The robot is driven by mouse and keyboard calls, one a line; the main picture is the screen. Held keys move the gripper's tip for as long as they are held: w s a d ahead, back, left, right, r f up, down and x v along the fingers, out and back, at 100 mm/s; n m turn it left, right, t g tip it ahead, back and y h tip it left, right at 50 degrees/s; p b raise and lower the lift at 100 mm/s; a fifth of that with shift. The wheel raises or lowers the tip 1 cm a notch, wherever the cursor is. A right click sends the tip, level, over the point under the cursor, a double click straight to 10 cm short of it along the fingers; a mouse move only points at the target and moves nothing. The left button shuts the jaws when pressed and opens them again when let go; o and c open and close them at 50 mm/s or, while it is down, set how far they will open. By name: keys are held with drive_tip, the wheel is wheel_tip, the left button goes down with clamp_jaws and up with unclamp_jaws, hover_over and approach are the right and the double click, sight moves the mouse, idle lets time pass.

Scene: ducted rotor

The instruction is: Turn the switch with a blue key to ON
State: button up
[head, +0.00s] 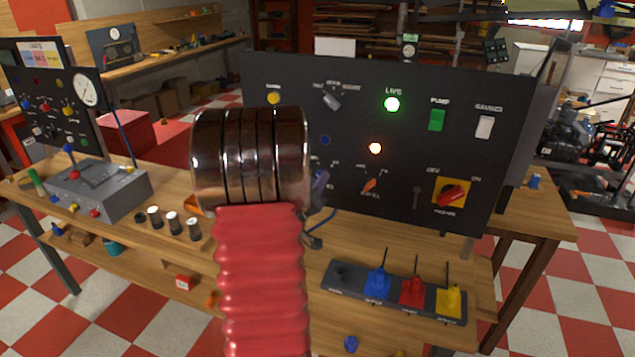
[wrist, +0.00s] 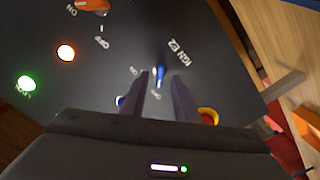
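In the wrist view, the blue key (wrist: 160,72) stands in its switch on the dark panel, with the label IGN E2 to its right. A gap shows on each side, and I cannot tell the depth. In the head view my red and chrome arm hides most of the gripper. A bluish shape (head: 320,181) shows beside it, either key or finger.
An orange key switch (head: 369,185) sits close by on the panel, and it also shows in the wrist view (wrist: 91,6). A lit orange lamp (head: 375,148), a green lamp (head: 392,104) and a red-yellow rotary switch (head: 450,195) are nearby. A plug strip (head: 330,287) lies below.

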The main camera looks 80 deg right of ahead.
drive_tip(key=shift+d, duration=0.9)
clamp_jaws()
